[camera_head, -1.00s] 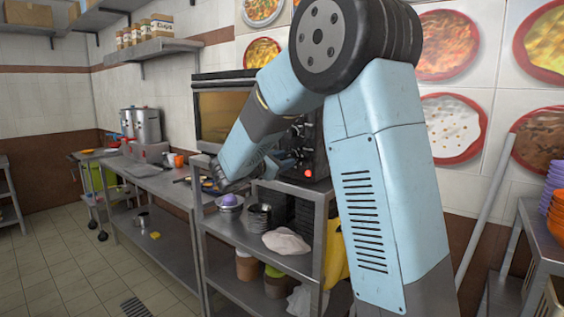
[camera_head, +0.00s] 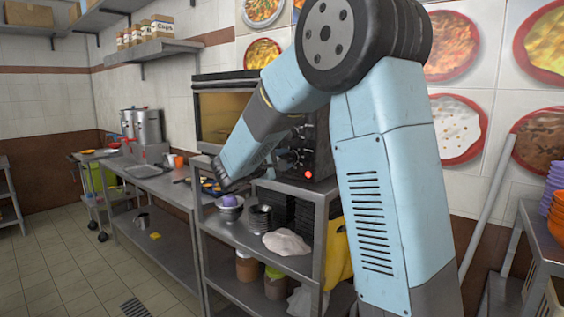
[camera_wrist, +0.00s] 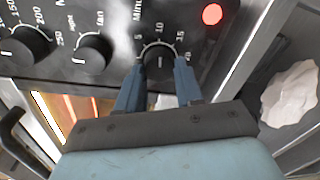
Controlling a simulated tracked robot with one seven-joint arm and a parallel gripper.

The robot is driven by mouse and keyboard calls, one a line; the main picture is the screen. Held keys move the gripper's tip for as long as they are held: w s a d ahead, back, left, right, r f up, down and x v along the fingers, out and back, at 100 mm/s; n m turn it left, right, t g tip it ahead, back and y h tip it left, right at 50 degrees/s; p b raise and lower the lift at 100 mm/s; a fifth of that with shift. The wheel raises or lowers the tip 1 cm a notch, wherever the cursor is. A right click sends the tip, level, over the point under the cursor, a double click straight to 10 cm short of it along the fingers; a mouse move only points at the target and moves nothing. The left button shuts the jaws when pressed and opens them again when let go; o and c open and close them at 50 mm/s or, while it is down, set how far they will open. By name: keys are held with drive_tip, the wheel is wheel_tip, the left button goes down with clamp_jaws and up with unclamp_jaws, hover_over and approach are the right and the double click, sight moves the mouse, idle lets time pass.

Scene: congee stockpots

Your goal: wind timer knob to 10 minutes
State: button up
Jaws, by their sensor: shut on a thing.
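The timer knob (camera_wrist: 157,63) is black and round, with a scale marked 5, 10, 15 and 20 around it. It sits on the dark front panel of the oven (camera_head: 316,140). In the wrist view my gripper (camera_wrist: 158,72) has one blue finger on each side of the knob and is shut on it. A pale mark on the knob points roughly up toward the 10; its exact setting is hard to read. A lit red lamp (camera_wrist: 212,14) is beside the scale, and it also shows in the head view (camera_head: 308,174). My arm hides part of the oven there.
Two more black knobs, a fan knob (camera_wrist: 93,53) and a temperature knob (camera_wrist: 27,46), lie left of the timer. The steel shelf unit (camera_head: 286,262) below holds bowls (camera_head: 229,208) and a whitish cloth-like item (camera_head: 287,242). Stockpots (camera_head: 147,126) stand far left.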

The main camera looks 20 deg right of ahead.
drive_tip(key=shift+s+d+f, duration=0.15)
drive_tip(key=shift+d+f, duration=0.05)
drive_tip(key=shift+f, duration=0.1)
drive_tip(key=o, duration=1)
drive_tip(key=shift+r, duration=0.15)
drive_tip(key=shift+o, duration=0.2)
drive_tip(key=shift+a, duration=0.1)
drive_tip(key=v, duration=1.3)
drive_tip(key=shift+a, duration=0.3)
drive_tip(key=shift+s, duration=0.1)
